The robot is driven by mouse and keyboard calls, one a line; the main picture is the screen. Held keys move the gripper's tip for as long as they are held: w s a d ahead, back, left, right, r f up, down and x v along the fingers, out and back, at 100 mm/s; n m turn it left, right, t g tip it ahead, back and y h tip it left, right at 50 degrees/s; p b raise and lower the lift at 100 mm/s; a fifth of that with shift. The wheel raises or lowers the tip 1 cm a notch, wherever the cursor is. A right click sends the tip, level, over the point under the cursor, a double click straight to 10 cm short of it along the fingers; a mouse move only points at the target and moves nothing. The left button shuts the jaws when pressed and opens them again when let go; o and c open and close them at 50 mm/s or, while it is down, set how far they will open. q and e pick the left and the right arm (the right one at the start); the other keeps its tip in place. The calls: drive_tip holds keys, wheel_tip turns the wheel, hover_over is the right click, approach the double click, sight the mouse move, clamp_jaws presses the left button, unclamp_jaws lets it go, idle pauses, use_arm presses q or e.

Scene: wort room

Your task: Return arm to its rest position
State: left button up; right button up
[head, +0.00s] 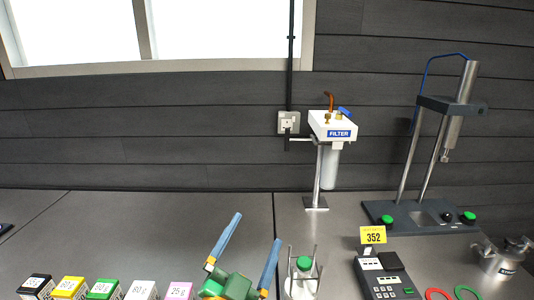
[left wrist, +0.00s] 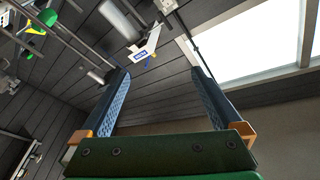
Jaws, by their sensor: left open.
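My left gripper (head: 247,250) is at the bottom middle of the head view, with a green body and two blue fingers spread apart, pointing up and away. It is open, with nothing between its fingers. It also shows in the left wrist view (left wrist: 160,88), where the wall and window lie beyond the fingers. In the head view it is beside a green-capped bottle in a wire holder (head: 303,275). My right gripper is in neither view.
Several labelled boxes (head: 103,290) line the front left. A filter unit (head: 333,127) on a stand, a press-like stand (head: 430,215), a keypad device (head: 387,280), red and green rings and a metal pot (head: 500,262) are to the right. The back-left counter (head: 140,225) is clear.

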use_arm(q)
drive_tip(key=s+a+f+n+g+y, duration=0.3)
drive_tip(key=s+a+f+g, duration=0.15)
drive_tip(key=f, duration=0.55)
drive_tip(key=s+a+f+n+g+y, duration=0.35)
drive_tip(key=a+f, duration=0.25)
drive_tip(key=f, duration=0.4)
drive_tip(key=s+a+f+n+g, duration=0.1)
drive_tip(key=s+a+f+g, duration=0.25)
drive_tip(key=s, duration=0.35)
drive_tip(key=s+a+f+n+g, duration=0.2)
drive_tip(key=s+f+g, duration=0.1)
drive_tip(key=s+f, duration=0.25)
drive_tip(key=s+f+g+b, duration=0.1)
drive_tip(key=s+f+b, duration=0.2)
drive_tip(key=f, duration=0.9)
drive_tip(key=s+f+g+b, duration=0.2)
drive_tip(key=f+b, duration=0.1)
drive_tip(key=f, duration=1)
drive_tip(key=s+a+f+y+b, duration=0.1)
drive_tip(key=s+f+b, duration=0.3)
drive_tip(key=s+f, duration=0.7)
drive_tip(key=shift+s+a+f+m, duration=0.2)
drive_tip(key=shift+a+f+m, duration=0.25)
drive_tip(key=shift+g, duration=0.25)
